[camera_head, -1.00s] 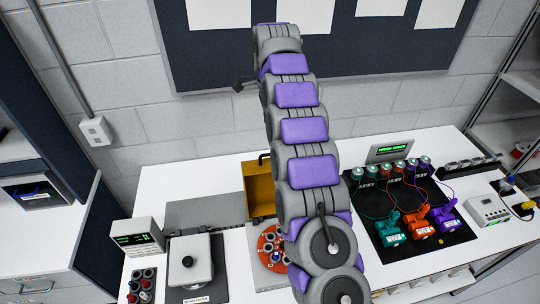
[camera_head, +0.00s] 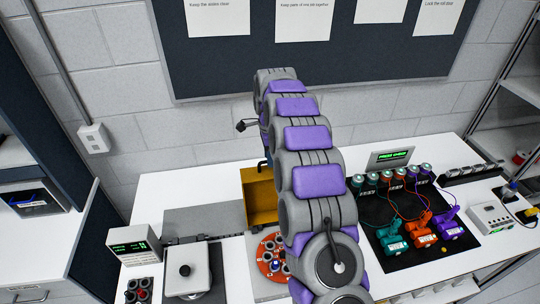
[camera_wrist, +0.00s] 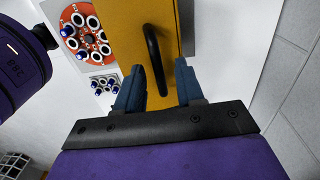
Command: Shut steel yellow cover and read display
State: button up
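The yellow cover (camera_head: 260,197) stands open and upright behind the red disc with round sockets (camera_head: 266,266), partly hidden by my arm. In the wrist view the yellow cover (camera_wrist: 130,30) fills the upper middle, with its black bar handle (camera_wrist: 153,60) pointing toward me. My gripper (camera_wrist: 160,88) is open, its two blue fingers on either side of the handle's near end. I cannot tell whether either finger touches it. The red disc also shows in the wrist view (camera_wrist: 88,38). A display box with green text (camera_head: 135,244) stands at the left of the bench.
At right are a black mat (camera_head: 408,255) with coloured motors, wires and a second green display (camera_head: 390,158). A wall (camera_head: 215,130) with a noticeboard rises behind the bench.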

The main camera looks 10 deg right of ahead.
grip_shut()
dwell(0.3)
dwell(0.4)
